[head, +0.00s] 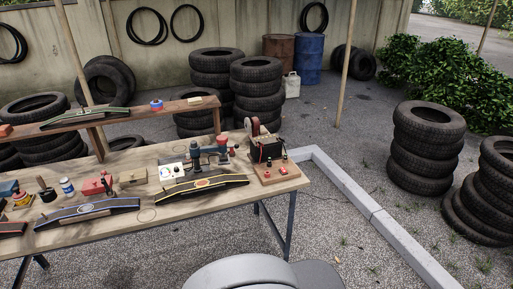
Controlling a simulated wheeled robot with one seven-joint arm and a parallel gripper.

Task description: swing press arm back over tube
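A small dark press (195,157) with an upright column stands on the wooden workbench, behind a curved black tube piece with yellow edging (175,191). A reddish oval patch (202,183) lies on the middle of that piece. A blue-grey and red part (222,142) shows to the right of the column; at this size I cannot tell exactly which way the press arm points. Other curved black pieces are on the bench, one with blue edging (110,208), and one with green edging (85,117) is on the raised shelf. My gripper is not in view.
A dark box unit with a red wheel (267,147) sits on a board at the bench's right end. A white box (172,172), a red block (93,187) and a jar (67,186) crowd the bench (230,207). Tyre stacks (427,148) and a concrete kerb (370,208) stand beyond.

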